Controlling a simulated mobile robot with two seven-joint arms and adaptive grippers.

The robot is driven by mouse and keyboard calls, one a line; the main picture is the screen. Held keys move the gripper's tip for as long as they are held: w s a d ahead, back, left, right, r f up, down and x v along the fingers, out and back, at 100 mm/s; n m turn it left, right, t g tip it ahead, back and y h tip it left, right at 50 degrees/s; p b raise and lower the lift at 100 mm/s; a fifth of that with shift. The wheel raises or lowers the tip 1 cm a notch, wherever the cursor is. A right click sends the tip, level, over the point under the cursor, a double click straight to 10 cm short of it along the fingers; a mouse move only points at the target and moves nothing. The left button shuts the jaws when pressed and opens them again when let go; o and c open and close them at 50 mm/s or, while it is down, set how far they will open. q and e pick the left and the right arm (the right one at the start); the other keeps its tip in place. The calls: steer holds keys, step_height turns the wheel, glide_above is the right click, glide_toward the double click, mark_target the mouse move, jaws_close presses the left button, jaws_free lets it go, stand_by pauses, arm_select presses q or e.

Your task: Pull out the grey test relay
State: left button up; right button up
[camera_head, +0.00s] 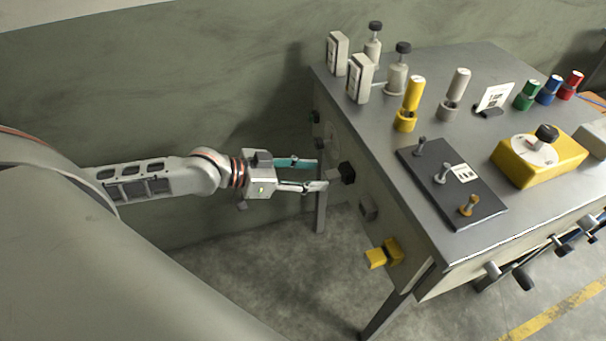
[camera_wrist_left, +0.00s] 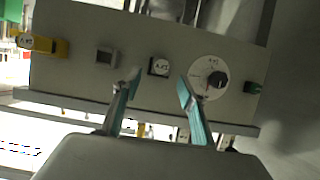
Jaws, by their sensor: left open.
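The side panel (camera_wrist_left: 75,76) of the bench carries a row of parts. A square grey piece (camera_wrist_left: 106,55) sits in it, also in the head view (camera_head: 368,209); I cannot tell if it is the grey test relay or an empty socket. Beside it a dark block (camera_wrist_left: 159,66) with a pale label sticks out, also in the head view (camera_head: 347,172). My left gripper (camera_head: 322,174) is open and empty, its teal-lined fingers pointing at the panel. In the left wrist view the fingertips (camera_wrist_left: 159,81) frame the dark block from a little short of it. My right gripper is out of view.
A yellow block (camera_head: 384,253) juts from the panel's near end; a round dial (camera_wrist_left: 210,78) and green button (camera_wrist_left: 253,87) are at the other. The grey bench top (camera_head: 440,125) holds cylinders, a dark peg plate (camera_head: 452,183) and a yellow box (camera_head: 540,157). Floor beside the panel is clear.

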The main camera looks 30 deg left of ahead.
mark_target(326, 176)
arm_select(q)
steer(key=shift+b+x, duration=0.3)
steer(key=shift+x, duration=2.3)
steer(key=shift+f, duration=0.1)
steer(key=shift+a, duration=0.1)
jaws_close()
